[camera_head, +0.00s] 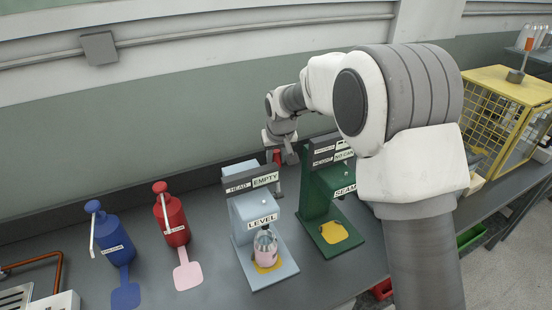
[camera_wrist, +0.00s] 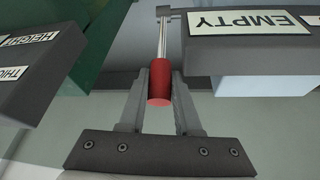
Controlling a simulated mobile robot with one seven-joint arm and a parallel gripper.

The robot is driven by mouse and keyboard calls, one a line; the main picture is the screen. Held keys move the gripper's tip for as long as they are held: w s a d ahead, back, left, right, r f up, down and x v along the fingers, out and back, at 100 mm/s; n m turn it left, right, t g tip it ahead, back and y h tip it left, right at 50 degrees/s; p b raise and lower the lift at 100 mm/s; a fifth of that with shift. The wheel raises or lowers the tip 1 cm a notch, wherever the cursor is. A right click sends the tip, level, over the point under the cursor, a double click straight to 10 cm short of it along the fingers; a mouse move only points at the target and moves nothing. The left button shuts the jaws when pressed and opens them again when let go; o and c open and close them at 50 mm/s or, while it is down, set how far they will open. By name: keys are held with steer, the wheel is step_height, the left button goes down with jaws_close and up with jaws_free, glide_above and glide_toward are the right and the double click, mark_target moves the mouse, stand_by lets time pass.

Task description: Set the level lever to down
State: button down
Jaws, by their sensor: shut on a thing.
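The level machine (camera_head: 240,208) is light blue, with a LEVEL label on its front and a dark head box marked HEAD and EMPTY (camera_head: 252,182). Its lever has a red grip (camera_head: 277,157) on a thin metal rod, at the right side of the head box. In the wrist view the red grip (camera_wrist: 159,88) sits between the two fingers of my gripper (camera_wrist: 160,95), with the rod running to a dark pivot at the box. My gripper is shut on the red grip. A clear jar with pink contents (camera_head: 265,248) stands on the machine's yellow base pad.
The green SEAM machine (camera_head: 318,205) stands close on the right, and its dark box (camera_wrist: 35,60) is near my gripper in the wrist view. Red (camera_head: 171,215) and blue (camera_head: 109,237) pump bottles stand left. A yellow mesh cage (camera_head: 500,115) is far right.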

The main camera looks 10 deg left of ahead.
steer(key=shift+s+d+f+t+b, duration=0.25)
steer(key=shift+t+b, duration=0.15)
steer(key=shift+b, duration=0.6)
steer(key=shift+s+d+r+y+b, duration=0.25)
steer(key=shift+s+r+y+b, duration=0.15)
steer(key=shift+b, duration=0.4)
steer(key=c, duration=0.6)
jaws_free()
steer(key=shift+f, duration=0.1)
steer(key=v, duration=1.7)
steer(key=shift+s, duration=0.4)
